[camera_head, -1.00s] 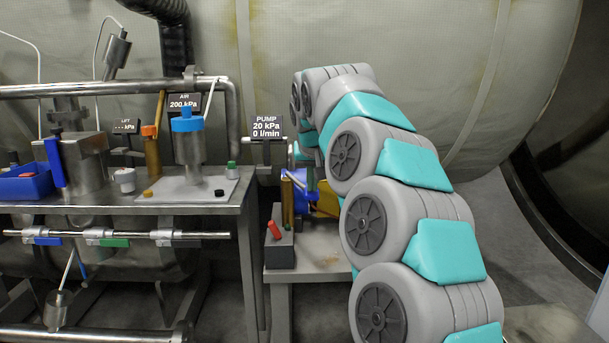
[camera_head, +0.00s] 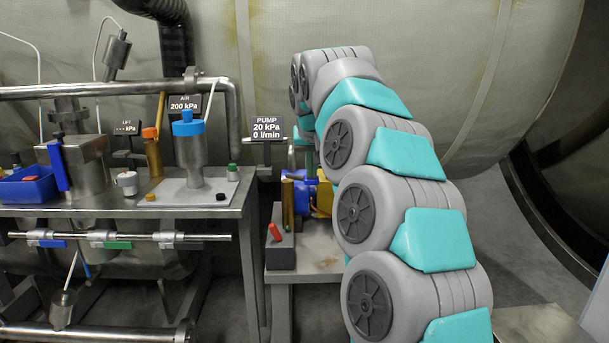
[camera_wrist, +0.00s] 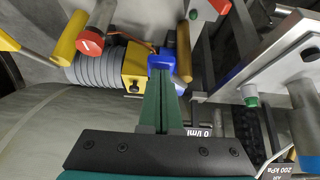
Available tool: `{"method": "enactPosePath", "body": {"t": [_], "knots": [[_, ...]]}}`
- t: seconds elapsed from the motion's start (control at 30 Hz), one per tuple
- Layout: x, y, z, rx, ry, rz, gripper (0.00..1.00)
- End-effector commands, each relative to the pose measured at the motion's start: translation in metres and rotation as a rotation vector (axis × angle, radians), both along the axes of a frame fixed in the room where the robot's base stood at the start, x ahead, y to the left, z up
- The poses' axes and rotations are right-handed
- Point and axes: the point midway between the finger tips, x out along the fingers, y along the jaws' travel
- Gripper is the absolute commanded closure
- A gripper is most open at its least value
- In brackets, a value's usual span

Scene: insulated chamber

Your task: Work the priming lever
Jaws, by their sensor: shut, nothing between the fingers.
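The pump stands on a low bench under a PUMP display (camera_head: 267,128) reading 20 kPa and 0 l/min. Its blue part (camera_head: 305,190) and yellow part (camera_head: 323,197) show left of my arm; the wrist view shows a yellow block (camera_wrist: 138,68) and a blue piece (camera_wrist: 160,60). My gripper (camera_wrist: 160,72) is shut and empty, its green fingertips overlapping the blue piece in the wrist view; I cannot tell if they touch. I cannot tell which part is the priming lever.
A brass cylinder (camera_head: 288,203) and a grey box (camera_head: 281,248) with a red switch (camera_head: 275,231) stand at the bench's left edge. A taller metal table (camera_head: 120,207) with a blue-topped cylinder (camera_head: 188,143) is further left.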

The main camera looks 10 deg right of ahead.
Motion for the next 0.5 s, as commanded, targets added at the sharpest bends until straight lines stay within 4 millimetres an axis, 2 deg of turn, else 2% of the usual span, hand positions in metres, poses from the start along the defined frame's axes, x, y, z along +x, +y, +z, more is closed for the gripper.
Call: {"method": "enactPosePath", "body": {"t": [0.27,0.5], "knots": [[0.0002,-0.0001,-0.0008,0.0,-0.001,0.0,1.0],[0.0002,-0.0003,-0.0091,0.0,-0.001,0.0,1.0]]}}
